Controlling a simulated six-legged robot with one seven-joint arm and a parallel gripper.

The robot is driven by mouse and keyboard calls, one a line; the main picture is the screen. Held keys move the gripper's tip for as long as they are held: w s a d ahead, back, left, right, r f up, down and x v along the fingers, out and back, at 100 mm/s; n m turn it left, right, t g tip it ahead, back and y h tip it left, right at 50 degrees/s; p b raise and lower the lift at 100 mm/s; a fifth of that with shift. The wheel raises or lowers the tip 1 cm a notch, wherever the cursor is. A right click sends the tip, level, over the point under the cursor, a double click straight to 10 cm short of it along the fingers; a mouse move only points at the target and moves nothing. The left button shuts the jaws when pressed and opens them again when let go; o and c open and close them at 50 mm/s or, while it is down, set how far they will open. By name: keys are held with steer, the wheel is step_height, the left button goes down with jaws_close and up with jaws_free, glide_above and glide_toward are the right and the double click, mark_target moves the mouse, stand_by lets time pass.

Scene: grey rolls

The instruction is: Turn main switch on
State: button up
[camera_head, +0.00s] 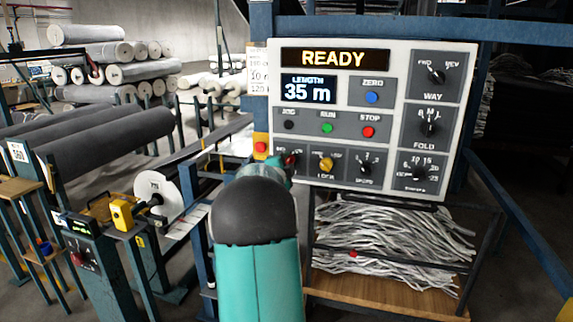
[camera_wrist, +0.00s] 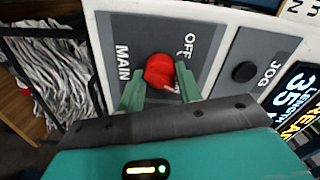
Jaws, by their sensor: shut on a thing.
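The main switch is a red rotary knob (camera_wrist: 160,72) on a dark grey plate labelled MAIN and OFF in the wrist view. In the head view the red knob (camera_head: 291,159) shows at the lower left of the control panel (camera_head: 397,57), partly hidden by my arm. My gripper (camera_wrist: 160,88) has its two green fingers on either side of the knob and is shut on it. The panel display reads READY (camera_head: 333,58), and the length display (camera_head: 308,89) reads 35 m.
Close by are the JOG button (camera_wrist: 244,71), a green RUN button (camera_head: 327,128), a red STOP button (camera_head: 369,132) and a yellow knob (camera_head: 326,164). A red button on a yellow box (camera_head: 261,147) sits left of the panel. A shelf of grey strips (camera_head: 390,240) is below.

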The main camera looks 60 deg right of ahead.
steer(key=m, duration=0.3)
steer(key=shift+m, duration=0.4)
stand_by(0.4)
steer(key=o, duration=1)
steer(key=shift+a, duration=0.1)
steer(key=a, duration=0.4)
steer(key=s+a, duration=0.1)
steer(key=a, duration=0.4)
steer(key=s+a, duration=0.1)
steer(key=a, duration=0.3)
steer(key=shift+a, duration=0.25)
